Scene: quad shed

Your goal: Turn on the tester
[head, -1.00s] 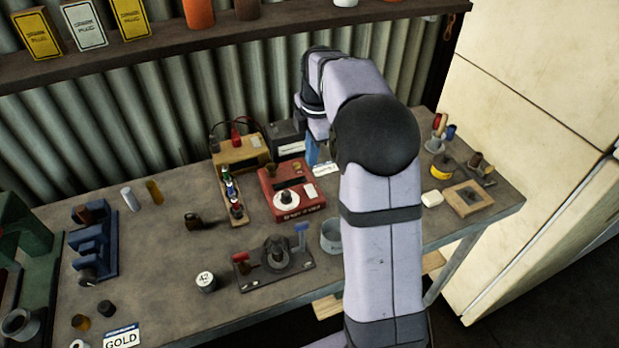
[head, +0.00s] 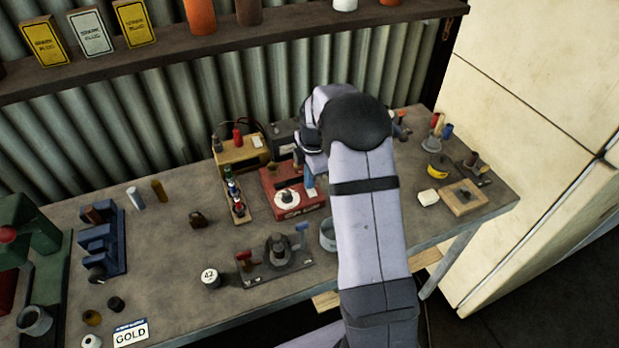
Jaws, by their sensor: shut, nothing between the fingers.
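A red box (head: 308,208) with a round white dial (head: 287,197) on its top stands at the middle of the bench. It looks like the tester, but its front lettering is too small to read. My gripper (head: 309,183) has blue fingertips, which are shut and empty. They point down at the right part of the red box, to the right of the dial. I cannot tell whether they touch it. My arm and gripper hide the box's back right part, so any switch there cannot be made out.
A tan box (head: 238,156) with a red and a black lead stands behind left. A rack of small coloured parts (head: 238,208) is close to the left. A dark plate with upright parts (head: 270,270) lies in front, beside a grey cup (head: 328,236). The bench's left middle is mostly clear.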

